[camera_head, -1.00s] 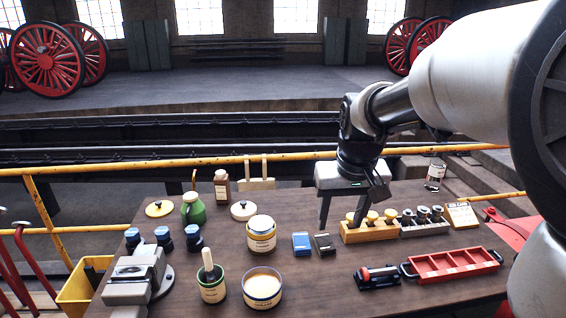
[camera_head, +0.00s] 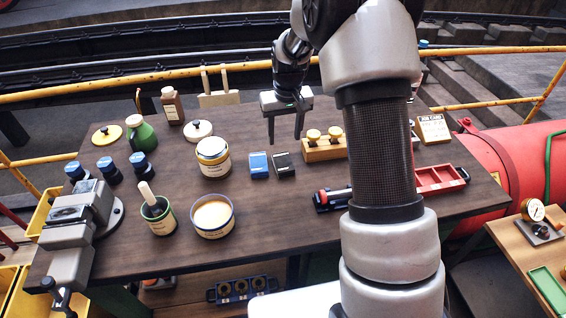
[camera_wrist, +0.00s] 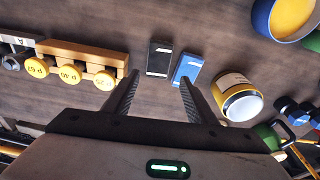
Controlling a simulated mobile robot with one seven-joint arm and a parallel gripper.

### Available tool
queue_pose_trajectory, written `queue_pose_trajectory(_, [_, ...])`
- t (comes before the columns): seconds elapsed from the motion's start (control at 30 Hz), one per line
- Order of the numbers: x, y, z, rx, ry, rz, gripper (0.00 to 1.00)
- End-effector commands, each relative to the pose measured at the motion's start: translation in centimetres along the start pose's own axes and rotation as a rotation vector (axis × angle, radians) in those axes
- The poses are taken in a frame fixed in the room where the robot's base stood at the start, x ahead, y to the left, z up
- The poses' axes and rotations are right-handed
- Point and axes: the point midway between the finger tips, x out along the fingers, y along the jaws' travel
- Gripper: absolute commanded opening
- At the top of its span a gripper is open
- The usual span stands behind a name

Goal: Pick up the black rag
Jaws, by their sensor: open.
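The black rag (camera_head: 283,165) is a small, flat, dark folded rectangle with a pale label, lying on the brown workbench (camera_head: 290,220). A similar blue rag (camera_head: 258,165) lies close beside it on the left. My gripper (camera_head: 285,141) is open and empty, pointing down just behind and above the black rag. In the wrist view my gripper's fingers (camera_wrist: 159,77) are spread apart, with the black rag (camera_wrist: 159,57) ahead between their tips. The blue rag (camera_wrist: 187,68) lies near the right fingertip there.
A wooden block with yellow-topped stamps (camera_head: 324,149) stands close to the right of the rags. A labelled jar (camera_head: 213,157) stands to the left, and an open tub (camera_head: 212,217) nearer. My arm hides part of the red tray (camera_head: 440,178). The bench in front of the rags is clear.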

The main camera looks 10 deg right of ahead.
Motion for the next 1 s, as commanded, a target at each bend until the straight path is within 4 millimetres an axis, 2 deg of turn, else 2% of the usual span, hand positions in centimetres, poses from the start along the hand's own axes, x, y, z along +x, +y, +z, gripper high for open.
queue_pose_trajectory(0.1, [2.8, 0.0, 0.1, 0.000, -0.006, 0.000, 0.52])
queue_pose_trajectory(0.3, [6.4, 0.0, 0.1, 0.000, -0.003, 0.000, 0.52])
queue_pose_trajectory(0.57, [8.3, 0.1, 0.0, 0.000, -0.001, 0.000, 0.52])
queue_pose_trajectory(0.8, [11.8, 0.2, -0.2, 0.000, -0.002, 0.001, 0.52])
queue_pose_trajectory(1.0, [12.9, 0.2, -0.2, 0.000, 0.000, 0.001, 0.52])
